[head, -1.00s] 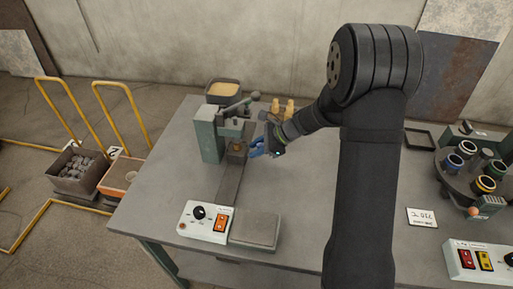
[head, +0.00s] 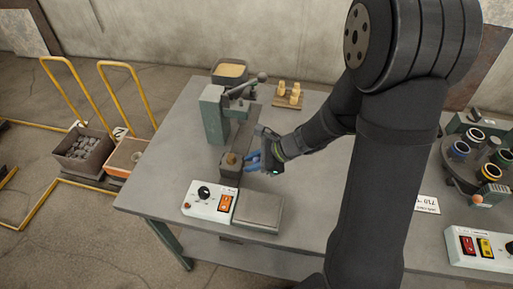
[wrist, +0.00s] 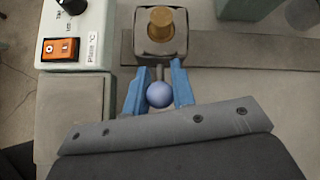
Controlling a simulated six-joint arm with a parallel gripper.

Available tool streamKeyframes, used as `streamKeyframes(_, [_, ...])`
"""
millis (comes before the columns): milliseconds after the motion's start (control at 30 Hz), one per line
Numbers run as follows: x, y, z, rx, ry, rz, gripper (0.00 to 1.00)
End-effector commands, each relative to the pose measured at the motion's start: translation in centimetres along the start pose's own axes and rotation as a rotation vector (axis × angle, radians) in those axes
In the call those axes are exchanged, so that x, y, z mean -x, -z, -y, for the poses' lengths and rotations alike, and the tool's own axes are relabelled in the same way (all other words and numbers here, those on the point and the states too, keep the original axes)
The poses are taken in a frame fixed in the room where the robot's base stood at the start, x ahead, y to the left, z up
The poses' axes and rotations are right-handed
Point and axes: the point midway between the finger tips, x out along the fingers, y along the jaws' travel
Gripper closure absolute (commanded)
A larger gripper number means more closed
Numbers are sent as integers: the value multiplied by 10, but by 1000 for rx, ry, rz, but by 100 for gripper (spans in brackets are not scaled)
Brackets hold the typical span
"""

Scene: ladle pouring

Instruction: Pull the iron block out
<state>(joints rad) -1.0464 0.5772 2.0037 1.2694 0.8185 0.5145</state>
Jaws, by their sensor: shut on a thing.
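The iron block (head: 231,168) is a dark cube with a brass-coloured plug on top. It sits on the dark rail, in front of the green press (head: 213,115) and clear of it. In the wrist view the block (wrist: 160,47) shows at the top middle, with a short rod and a round bluish knob (wrist: 159,95) on its near side. My gripper (head: 251,161) has blue fingers and is at the block's right side in the head view. In the wrist view its fingers (wrist: 158,82) are shut around the knob.
A white control box (head: 208,200) with an orange switch and a grey plate (head: 258,212) lie close in front of the block. A tray of brass pieces (head: 288,95) and a pan (head: 230,72) stand behind. The table's right middle is mostly clear.

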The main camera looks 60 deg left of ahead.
Motion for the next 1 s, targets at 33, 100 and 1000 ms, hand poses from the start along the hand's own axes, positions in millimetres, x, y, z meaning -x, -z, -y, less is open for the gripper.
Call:
streamKeyframes(33, [0,-2,-3,1,1,1,100])
streamKeyframes(100, [0,-2,-5,1,1,1,100])
streamKeyframes(1000, [23,-2,-4,1,4,0,55])
